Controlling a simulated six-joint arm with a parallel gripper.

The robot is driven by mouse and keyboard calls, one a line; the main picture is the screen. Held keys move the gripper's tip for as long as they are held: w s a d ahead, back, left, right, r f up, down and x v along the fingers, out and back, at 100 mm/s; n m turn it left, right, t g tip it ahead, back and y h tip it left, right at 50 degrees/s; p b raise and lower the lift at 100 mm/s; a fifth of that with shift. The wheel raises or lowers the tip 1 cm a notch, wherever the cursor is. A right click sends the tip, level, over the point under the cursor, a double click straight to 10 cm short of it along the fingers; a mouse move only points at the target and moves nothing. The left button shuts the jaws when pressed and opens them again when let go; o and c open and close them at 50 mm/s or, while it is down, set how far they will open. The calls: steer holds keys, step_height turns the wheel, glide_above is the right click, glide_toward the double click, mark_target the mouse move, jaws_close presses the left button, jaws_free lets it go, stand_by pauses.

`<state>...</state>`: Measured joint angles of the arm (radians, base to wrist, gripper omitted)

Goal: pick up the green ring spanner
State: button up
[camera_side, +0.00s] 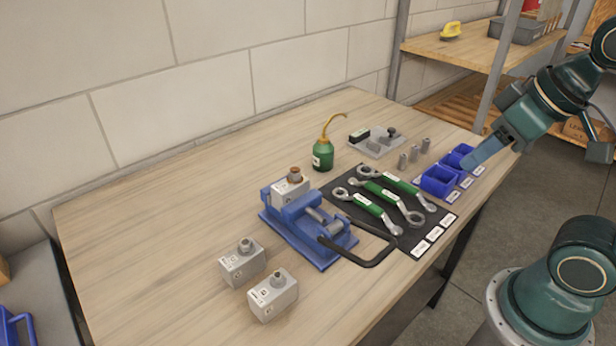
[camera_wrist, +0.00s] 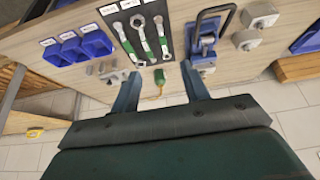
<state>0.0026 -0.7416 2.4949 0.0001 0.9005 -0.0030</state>
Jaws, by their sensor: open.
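Three green-handled spanners lie side by side on a black mat (camera_side: 344,207) on the bench: a left one (camera_side: 367,206), a middle one (camera_side: 388,197) and a right one (camera_side: 402,183). All three also show on the mat (camera_wrist: 168,12) at the top of the wrist view, beyond my fingers. My gripper (camera_side: 470,164) is above the bench's right end, to the right of the mat. In the wrist view, its fingers (camera_wrist: 164,84) are spread apart with nothing held between them.
A blue vise (camera_side: 305,232) with a black handle stands left of the mat. A green oil can (camera_side: 323,152) stands behind. Blue bins (camera_side: 438,181) and grey cylinders (camera_side: 414,154) are to the right. Two grey blocks (camera_side: 242,263) (camera_side: 273,295) sit front left.

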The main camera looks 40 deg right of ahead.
steer(key=w+d+f+g, duration=0.2)
steer(key=w+d+f, duration=0.2)
steer(key=w, duration=0.5)
steer(key=w+d+f+g, duration=0.3)
steer(key=w+d+f, duration=0.2)
steer(key=w+d, duration=0.2)
steer(key=w, duration=0.2)
steer(key=shift+w+d+g, duration=0.3)
steer(key=shift+w+d, duration=0.1)
glide_above(399, 181)
steer(key=shift+f, duration=4.3)
steer(key=shift+f, duration=0.1)
steer(key=shift+f, duration=2.45)
